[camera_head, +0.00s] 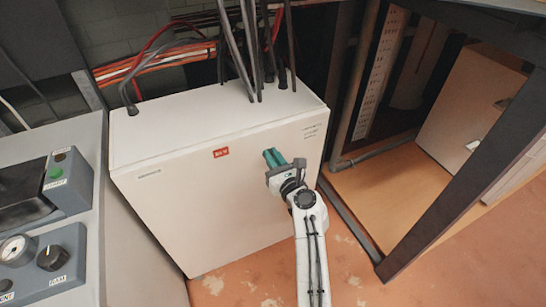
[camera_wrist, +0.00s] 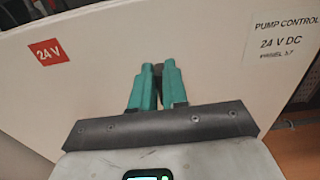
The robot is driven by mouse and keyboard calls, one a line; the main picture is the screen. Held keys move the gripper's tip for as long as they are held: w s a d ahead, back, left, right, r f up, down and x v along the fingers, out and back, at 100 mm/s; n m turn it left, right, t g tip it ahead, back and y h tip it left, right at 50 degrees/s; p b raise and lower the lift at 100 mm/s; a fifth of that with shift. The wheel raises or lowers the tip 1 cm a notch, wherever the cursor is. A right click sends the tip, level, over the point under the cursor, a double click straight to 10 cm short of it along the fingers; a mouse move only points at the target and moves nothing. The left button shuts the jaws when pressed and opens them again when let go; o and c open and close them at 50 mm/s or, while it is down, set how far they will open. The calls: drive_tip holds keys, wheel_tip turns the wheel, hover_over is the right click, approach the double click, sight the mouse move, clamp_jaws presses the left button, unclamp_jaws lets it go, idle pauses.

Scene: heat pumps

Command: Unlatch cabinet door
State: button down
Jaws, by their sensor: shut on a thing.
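The cabinet is a white box (camera_head: 215,205) with a red label on its front and cables entering its top. Its front door panel fills most of the wrist view (camera_wrist: 100,75), with a red "24 V" label and a "PUMP CONTROL 24 V DC" label. My gripper (camera_head: 273,157) is at the right part of the cabinet front. In the wrist view its green fingers (camera_wrist: 158,80) are close together around a small dark piece, seemingly the door latch (camera_wrist: 158,70). Most of the latch is hidden by the fingers. The door looks closed.
A grey console (camera_head: 50,220) with a gauge, a knob and a green button stands close at the left. Black cables (camera_head: 250,50) rise from the cabinet top. A dark metal frame (camera_head: 455,190) stands at the right. The orange floor (camera_head: 235,290) is clear before the cabinet.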

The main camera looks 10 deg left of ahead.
drive_tip(key=n+b, duration=0.1)
drive_tip(key=n, duration=0.3)
drive_tip(key=a+f+n+b, duration=0.1)
drive_tip(key=n, duration=0.4)
drive_tip(key=s+n+b, duration=0.1)
drive_tip(key=n, duration=0.3)
drive_tip(key=shift+a+f+n, duration=0.15)
drive_tip(key=shift+f+n, duration=0.05)
drive_tip(key=shift+n, duration=0.2)
drive_tip(key=shift+a+f+n+b, duration=0.15)
drive_tip(key=shift+n+b, duration=0.35)
drive_tip(key=shift+n, duration=0.45)
drive_tip(key=shift+d+f+n+b, duration=0.1)
drive_tip(key=shift+n+b, duration=0.35)
drive_tip(key=shift+n, duration=0.5)
drive_tip(key=c, duration=1.1)
unclamp_jaws()
drive_tip(key=shift+c, duration=0.2)
